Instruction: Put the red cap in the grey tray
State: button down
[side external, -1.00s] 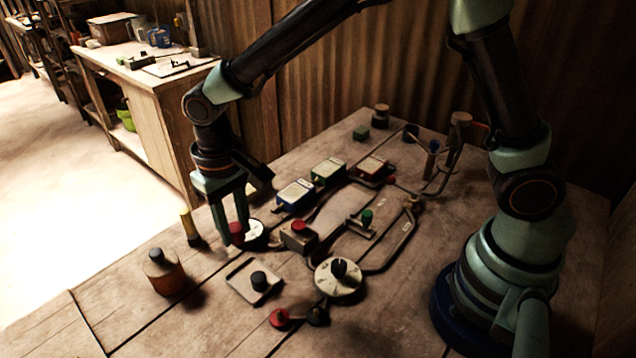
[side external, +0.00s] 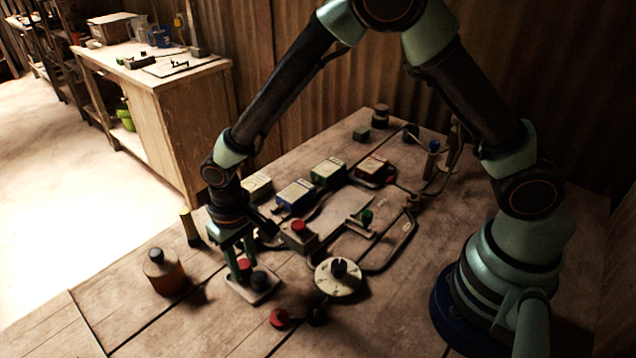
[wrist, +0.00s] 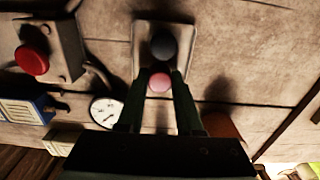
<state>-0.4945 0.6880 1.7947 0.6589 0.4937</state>
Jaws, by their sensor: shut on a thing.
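The red cap (side external: 244,265) is between the fingers of my gripper (side external: 245,270), which is shut on it. In the wrist view the cap (wrist: 160,81) looks pinkish between the two fingertips (wrist: 160,85). The grey tray (side external: 264,294) lies on the table under the gripper, partly hidden by the fingers. A black cap (side external: 258,279) stands in the tray. In the wrist view the red cap is close beside the black cap (wrist: 164,45), over the near end of the tray (wrist: 141,50). I cannot tell whether the red cap touches the tray.
A box with a red button (side external: 299,234) stands behind the tray. A white dial with a black knob (side external: 340,278) is to its right. An orange bottle (side external: 166,272) and a yellow-black stick (side external: 189,227) stand left. Red and black knobs (side external: 281,318) lie in front.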

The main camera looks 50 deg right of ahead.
aim_at(244, 263)
jog(key=shift+f, duration=0.1)
jog(key=c, duration=0.8)
grip_release()
jog(key=shift+c, duration=0.2)
notch_tip(244, 263, up, 12)
jog(key=s+d+r+t, duration=0.2)
jog(key=s+d+r, duration=0.2)
jog(key=d, duration=0.6)
jog(key=s+d+r+t, duration=0.3)
jog(key=s+d+r, duration=0.2)
jog(key=d+r, duration=0.3)
jog(key=shift+d+t, duration=0.3)
jog(key=shift+d, duration=0.8)
jog(key=shift+r, duration=0.15)
